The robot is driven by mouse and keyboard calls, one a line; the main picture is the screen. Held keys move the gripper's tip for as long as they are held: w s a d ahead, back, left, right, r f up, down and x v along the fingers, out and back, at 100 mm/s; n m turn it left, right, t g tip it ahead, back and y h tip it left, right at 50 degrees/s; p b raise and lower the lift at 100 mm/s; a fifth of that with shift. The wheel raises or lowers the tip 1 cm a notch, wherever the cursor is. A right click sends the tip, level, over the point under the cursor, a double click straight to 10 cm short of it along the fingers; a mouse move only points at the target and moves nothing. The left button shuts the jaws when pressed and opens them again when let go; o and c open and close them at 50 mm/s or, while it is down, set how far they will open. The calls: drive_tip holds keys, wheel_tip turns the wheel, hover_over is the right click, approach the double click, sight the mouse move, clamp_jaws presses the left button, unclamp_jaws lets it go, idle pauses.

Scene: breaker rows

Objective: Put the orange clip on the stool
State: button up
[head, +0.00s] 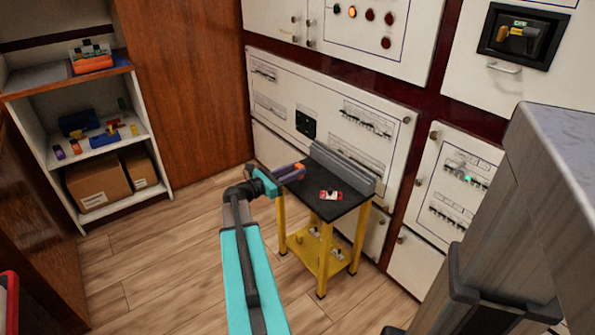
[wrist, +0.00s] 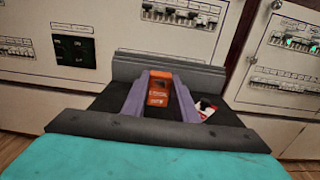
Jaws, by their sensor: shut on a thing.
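The orange clip (wrist: 159,88) is between the two purple fingers of my gripper (wrist: 160,92) in the wrist view. In the head view my gripper (head: 298,170) reaches over the left part of the stool, and a bit of orange shows at its tip. My gripper is shut on the clip. The stool (head: 318,207) has a black top with a grey raised back edge and yellow legs. Its dark top also shows behind the fingers in the wrist view (wrist: 228,118). I cannot tell whether the clip touches the top.
A red and white item (head: 330,195) lies on the stool top, right of the clip. Small items lie on the stool's yellow lower shelf (head: 322,258). Breaker panels (head: 335,115) stand close behind. A shelf unit (head: 150,150) with boxes and tools is at left. Wooden floor lies open between.

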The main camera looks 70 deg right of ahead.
drive_tip(key=shift+w+d+f+b, duration=0.1)
drive_tip(key=shift+w+d+b, duration=0.15)
drive_tip(key=shift+d, duration=0.9)
drive_tip(key=shift+w+d+f+b, duration=0.1)
drive_tip(key=shift+w+d, duration=0.2)
drive_tip(key=shift+d, duration=0.8)
drive_tip(key=shift+w+d+f, duration=0.15)
drive_tip(key=shift+w+d, duration=0.05)
drive_tip(key=shift+d, duration=0.6)
drive_tip(key=shift+s+a+f+b, duration=0.15)
drive_tip(key=shift+f+b, duration=0.6)
drive_tip(key=shift+f, duration=0.95)
drive_tip(key=shift+f, duration=0.1)
drive_tip(key=o, duration=1.1)
drive_tip(key=shift+c, duration=0.2)
